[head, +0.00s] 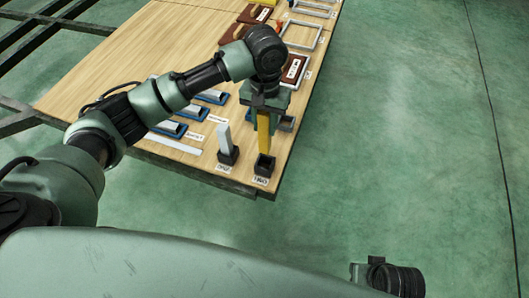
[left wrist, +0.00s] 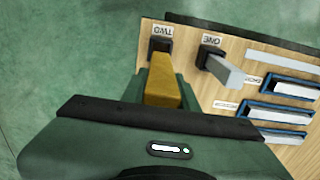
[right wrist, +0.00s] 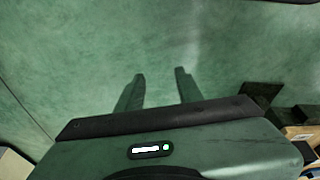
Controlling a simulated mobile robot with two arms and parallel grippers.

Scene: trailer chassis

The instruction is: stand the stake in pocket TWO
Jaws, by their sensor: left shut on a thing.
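My left gripper (head: 265,108) is shut on a yellow stake (head: 264,131), which it holds roughly upright at the table's near right corner. Pocket TWO (head: 264,167), a dark square socket with a label in front, is right below the stake. The stake's lower end appears at the socket's mouth; I cannot tell whether it is inside. The left wrist view shows the stake (left wrist: 163,91) between the fingers, in line with pocket TWO (left wrist: 160,45). My right gripper (right wrist: 160,76) is open and empty above the green floor.
Pocket ONE (head: 228,156), left of pocket TWO, holds a pale grey stake (head: 223,135). Blue trays (head: 211,97) with pale bars lie behind it. Brown boxes (head: 295,68) and grey frames (head: 302,33) stand farther back. The floor right of the table is clear.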

